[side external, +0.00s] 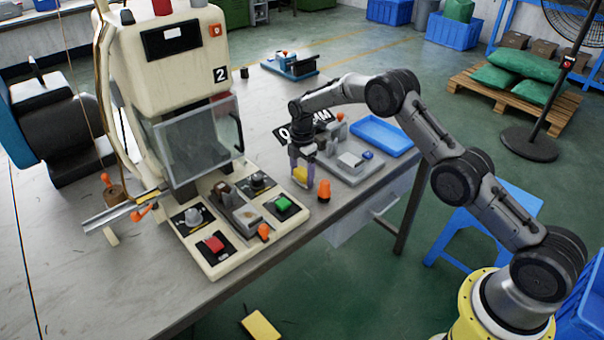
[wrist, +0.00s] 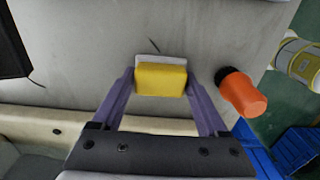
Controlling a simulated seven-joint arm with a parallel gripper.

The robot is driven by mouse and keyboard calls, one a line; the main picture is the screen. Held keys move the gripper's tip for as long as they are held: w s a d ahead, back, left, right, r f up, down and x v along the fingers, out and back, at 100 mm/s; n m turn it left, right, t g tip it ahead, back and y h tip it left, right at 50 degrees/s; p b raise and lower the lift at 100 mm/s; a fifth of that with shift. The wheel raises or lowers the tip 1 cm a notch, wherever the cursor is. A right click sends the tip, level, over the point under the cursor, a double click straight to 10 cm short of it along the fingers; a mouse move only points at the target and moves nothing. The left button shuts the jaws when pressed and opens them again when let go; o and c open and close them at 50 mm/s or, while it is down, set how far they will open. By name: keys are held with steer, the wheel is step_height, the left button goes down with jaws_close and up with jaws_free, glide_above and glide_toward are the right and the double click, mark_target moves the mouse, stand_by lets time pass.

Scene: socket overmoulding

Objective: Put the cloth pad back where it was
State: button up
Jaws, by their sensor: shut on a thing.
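The cloth pad is a small yellow block with a pale layer along one side (wrist: 161,79). In the wrist view it sits between the two purple fingers of my gripper (wrist: 162,82). My gripper is shut on it. In the side view my gripper (side external: 301,172) points down at the worktable, and the yellow pad (side external: 300,176) shows between its fingers. The pad is at or just above the grey tabletop; I cannot tell whether it touches.
A grey fixture plate (side external: 352,168) and blue tray (side external: 381,136) lie to the right.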

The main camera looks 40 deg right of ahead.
steer(key=o, duration=1.1)
step_height(320, 180, up, 12)
steer(key=shift+r, duration=0.2)
step_height(320, 180, up, 12)
steer(key=m+t, duration=0.1)
steer(key=m, duration=0.3)
glide_above(302, 172)
steer(key=s, duration=0.7)
steer(key=s+a+r+m+t, duration=0.2)
steer(key=s+r+m, duration=0.3)
steer(key=s+r, duration=0.6)
steer(key=s+f+m+t, duration=0.1)
steer(key=s+f+m, duration=0.1)
steer(key=s, duration=0.6)
steer(key=s+f+m, duration=0.1)
steer(key=s+m, duration=0.3)
steer(key=s, duration=0.5)
steer(key=s+f+m+t, duration=0.1)
steer(key=s+f+m, duration=0.1)
steer(key=s, duration=0.6)
steer(key=shift+s+a+f+m+t, duration=0.15)
steer(key=shift+a+f+m+t, duration=0.2)
steer(key=shift+m, duration=0.15)
